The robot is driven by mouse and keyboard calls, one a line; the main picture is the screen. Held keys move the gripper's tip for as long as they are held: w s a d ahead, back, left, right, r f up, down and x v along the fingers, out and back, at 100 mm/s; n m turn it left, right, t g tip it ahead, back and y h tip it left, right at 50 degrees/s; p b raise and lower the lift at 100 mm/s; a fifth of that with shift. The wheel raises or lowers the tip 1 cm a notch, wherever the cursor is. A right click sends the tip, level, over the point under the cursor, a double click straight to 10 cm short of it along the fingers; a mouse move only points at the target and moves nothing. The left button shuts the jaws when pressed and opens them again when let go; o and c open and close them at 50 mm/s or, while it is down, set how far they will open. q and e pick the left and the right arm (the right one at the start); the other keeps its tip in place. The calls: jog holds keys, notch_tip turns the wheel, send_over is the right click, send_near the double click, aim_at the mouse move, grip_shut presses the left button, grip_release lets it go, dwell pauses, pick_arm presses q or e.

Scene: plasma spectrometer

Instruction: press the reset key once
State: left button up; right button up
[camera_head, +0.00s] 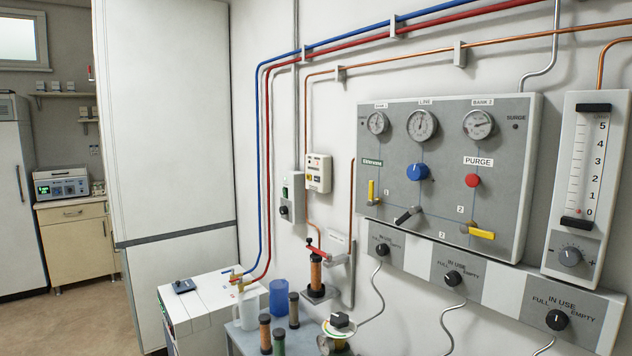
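No key that I can read as "reset" shows in the head view. A small cream wall box (318,172) with a small yellow patch and tiny markings is on the wall at the middle; its markings are too small to read. A grey wall box (291,197) with a small green patch and a dark knob is just left of it. A large grey gas panel (450,150) on the right carries dials, a blue knob (417,172) and a red button (472,180) under a PURGE label. Neither of my grippers is in view.
A white cabinet (205,300) and a grey-topped bench with a blue cup (279,297), a white jug (248,308) and several dark cylinders stand below the boxes. A flow meter (585,170) is at far right. Open floor (80,315) shows at lower left.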

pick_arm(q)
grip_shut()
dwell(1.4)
